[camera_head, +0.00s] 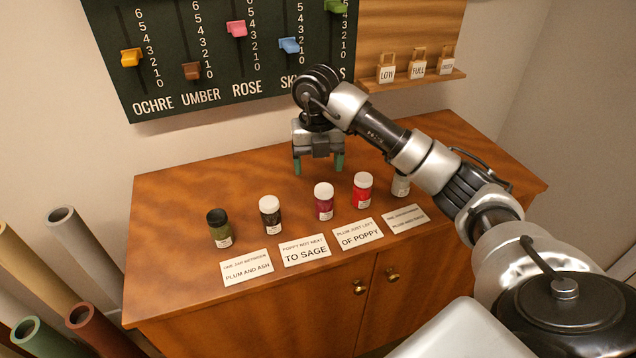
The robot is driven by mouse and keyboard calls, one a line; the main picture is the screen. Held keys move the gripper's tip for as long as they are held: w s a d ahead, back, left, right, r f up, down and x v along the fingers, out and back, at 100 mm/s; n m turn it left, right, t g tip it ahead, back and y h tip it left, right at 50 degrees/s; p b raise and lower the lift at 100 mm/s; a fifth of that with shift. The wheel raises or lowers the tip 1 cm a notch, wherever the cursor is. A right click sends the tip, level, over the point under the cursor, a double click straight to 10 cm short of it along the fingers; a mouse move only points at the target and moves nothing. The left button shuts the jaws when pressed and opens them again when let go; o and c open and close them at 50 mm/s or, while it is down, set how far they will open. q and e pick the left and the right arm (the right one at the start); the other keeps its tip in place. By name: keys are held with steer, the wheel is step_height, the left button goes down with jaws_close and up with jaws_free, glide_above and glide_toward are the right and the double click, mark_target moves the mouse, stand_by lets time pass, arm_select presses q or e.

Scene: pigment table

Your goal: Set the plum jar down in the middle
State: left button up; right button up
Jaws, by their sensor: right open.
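The plum jar (323,204), with a white lid, stands upright on the wooden cabinet top, third from the left in the row. The red jar (361,192) stands just right of it, a small gap apart. A near-black jar with a white lid (271,217) and an olive jar with a black lid (220,231) stand to the left. A pale jar (400,187) at the right end is partly hidden by my right arm. My right gripper (319,168) is open and empty, behind and above the plum jar, fingers pointing down. My left gripper is out of view.
Several printed cards, such as the one reading "plum just left of poppy" (356,234), lie along the front of the cabinet top (170,205). A slider board (160,100) and a shelf with tags (425,80) are behind. The back left of the top is clear.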

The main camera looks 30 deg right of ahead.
steer(key=shift+r, duration=1.25)
